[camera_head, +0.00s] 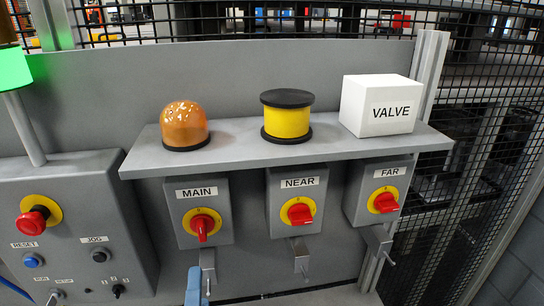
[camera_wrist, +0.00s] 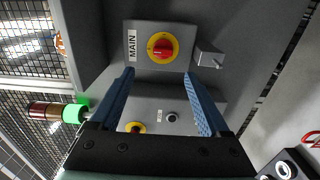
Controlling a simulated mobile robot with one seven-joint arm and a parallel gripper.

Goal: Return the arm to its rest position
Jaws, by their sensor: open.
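My gripper (camera_wrist: 159,73) is open and empty, its two blue fingers spread apart in the wrist view. The grey MAIN switch box (camera_wrist: 141,62) with its red knob (camera_wrist: 163,48) on a yellow disc lies ahead of the fingertips, apart from them. In the head view a blue finger of my gripper (camera_head: 193,286) shows at the bottom edge, below the MAIN box (camera_head: 184,234); the rest of the gripper is out of that view. The MAIN knob (camera_head: 201,226) points up and down.
The NEAR box (camera_head: 282,232) and FAR box (camera_head: 360,211) hang under a grey shelf (camera_head: 235,146). On it stand an orange dome (camera_head: 184,125), a yellow spool (camera_head: 287,121) and a white VALVE block (camera_head: 385,105). A control panel (camera_head: 65,205) with a red button is at left.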

